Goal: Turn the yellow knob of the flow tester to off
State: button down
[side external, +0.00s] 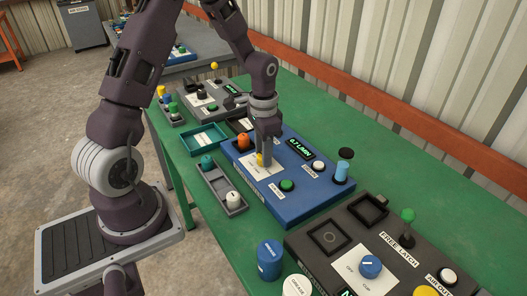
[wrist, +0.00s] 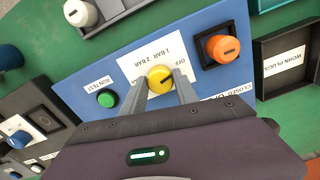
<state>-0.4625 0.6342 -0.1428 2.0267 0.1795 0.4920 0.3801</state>
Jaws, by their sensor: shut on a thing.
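The flow tester is a blue panel (side external: 304,205) on the green table; it also shows in the wrist view (wrist: 222,20). Its yellow knob (wrist: 160,78) sits on a white plate (wrist: 140,58) lettered 1 BAR, 2 BAR and OFF. The knob's dark mark points to the right and slightly up in the wrist view, toward the OFF lettering. My gripper (wrist: 161,88) is shut on the knob, one finger on each side. In the side view my gripper (side external: 265,160) comes down from above and partly hides the knob (side external: 260,159).
An orange knob (wrist: 223,47) and a green button (wrist: 107,99) flank the yellow knob. A grey tray (side external: 215,189) and a dark panel (side external: 318,258) stand close by.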

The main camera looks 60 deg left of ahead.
dwell(0.5)
jog(key=c, duration=0.9)
grip_release()
jog(key=shift+c, duration=0.2)
notch_tip(320, 180, up, 7)
jog(key=shift+r, duration=0.1)
jog(key=s+d+r+n+t+y, duration=0.1)
jog(key=s+d+r+t, duration=0.1)
jog(key=s+d+r, duration=0.3)
jog(key=s+d+r+t, duration=0.1)
jog(key=s+d+r, duration=0.25)
jog(key=r, duration=0.45)
jog(key=s+d+r+n+t+h, duration=0.1)
jog(key=s+d, duration=0.3)
jog(key=s, duration=0.7)
jog(key=shift+r+t, duration=0.5)
jog(key=shift+t, duration=0.3)
